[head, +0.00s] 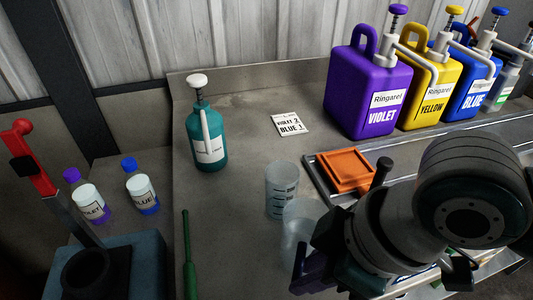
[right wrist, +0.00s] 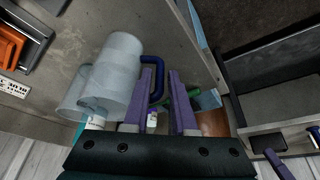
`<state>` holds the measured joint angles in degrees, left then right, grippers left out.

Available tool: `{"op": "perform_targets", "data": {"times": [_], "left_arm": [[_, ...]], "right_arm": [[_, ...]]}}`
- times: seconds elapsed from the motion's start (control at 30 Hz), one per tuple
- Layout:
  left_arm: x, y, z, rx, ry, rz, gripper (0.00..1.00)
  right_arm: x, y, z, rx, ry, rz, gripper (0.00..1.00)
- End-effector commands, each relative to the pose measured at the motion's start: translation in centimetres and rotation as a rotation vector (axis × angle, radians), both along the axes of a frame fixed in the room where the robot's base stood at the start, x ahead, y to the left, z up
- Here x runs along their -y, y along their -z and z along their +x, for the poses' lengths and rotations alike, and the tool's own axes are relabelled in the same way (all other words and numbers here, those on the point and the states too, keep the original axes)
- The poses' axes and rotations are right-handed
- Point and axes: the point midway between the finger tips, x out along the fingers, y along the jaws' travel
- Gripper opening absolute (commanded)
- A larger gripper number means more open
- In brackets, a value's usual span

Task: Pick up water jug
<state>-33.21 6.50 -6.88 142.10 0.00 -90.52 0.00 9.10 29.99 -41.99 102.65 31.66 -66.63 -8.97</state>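The clear water jug (head: 297,222) stands on the grey worktop in the head view, partly hidden by my right arm. In the right wrist view the jug (right wrist: 116,68) has a dark blue handle (right wrist: 157,62) on its right side. My right gripper (right wrist: 162,74) is open, with its two purple fingers reaching towards the handle. The left finger overlaps the handle in the picture; I cannot tell whether they touch. In the head view this gripper (head: 308,272) is low beside the jug and mostly hidden by the arm. My left gripper is not in view.
A clear graduated beaker (head: 281,188) stands just behind the jug. A teal pump bottle (head: 207,140) is to the left. An orange tray (head: 347,170), a violet canister (head: 368,88) and a yellow canister (head: 428,92) are at the right. A green rod (head: 188,255) lies front left.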

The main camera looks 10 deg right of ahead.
Motion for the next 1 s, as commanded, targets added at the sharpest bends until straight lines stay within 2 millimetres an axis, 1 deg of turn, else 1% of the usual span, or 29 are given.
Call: {"op": "perform_targets", "data": {"times": [0.1, 0.2, 0.47, 0.7, 1.0], "left_arm": [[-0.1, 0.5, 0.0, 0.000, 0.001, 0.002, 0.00], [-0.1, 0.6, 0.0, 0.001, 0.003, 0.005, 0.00], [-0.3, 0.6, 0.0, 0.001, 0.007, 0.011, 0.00], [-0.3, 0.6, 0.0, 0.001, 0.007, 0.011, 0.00], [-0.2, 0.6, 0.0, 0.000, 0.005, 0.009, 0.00]], "right_arm": [[-0.6, 1.8, 0.5, -0.001, 0.001, 0.001, 0.25], [-0.8, 2.7, 0.7, 0.000, -0.001, -0.002, 0.25], [-0.9, 2.8, 0.8, 0.002, -0.001, 0.000, 0.25], [-0.9, 2.8, 0.8, 0.002, -0.001, 0.000, 0.00], [-0.9, 2.8, 0.8, 0.001, -0.001, -0.001, 0.00]]}}
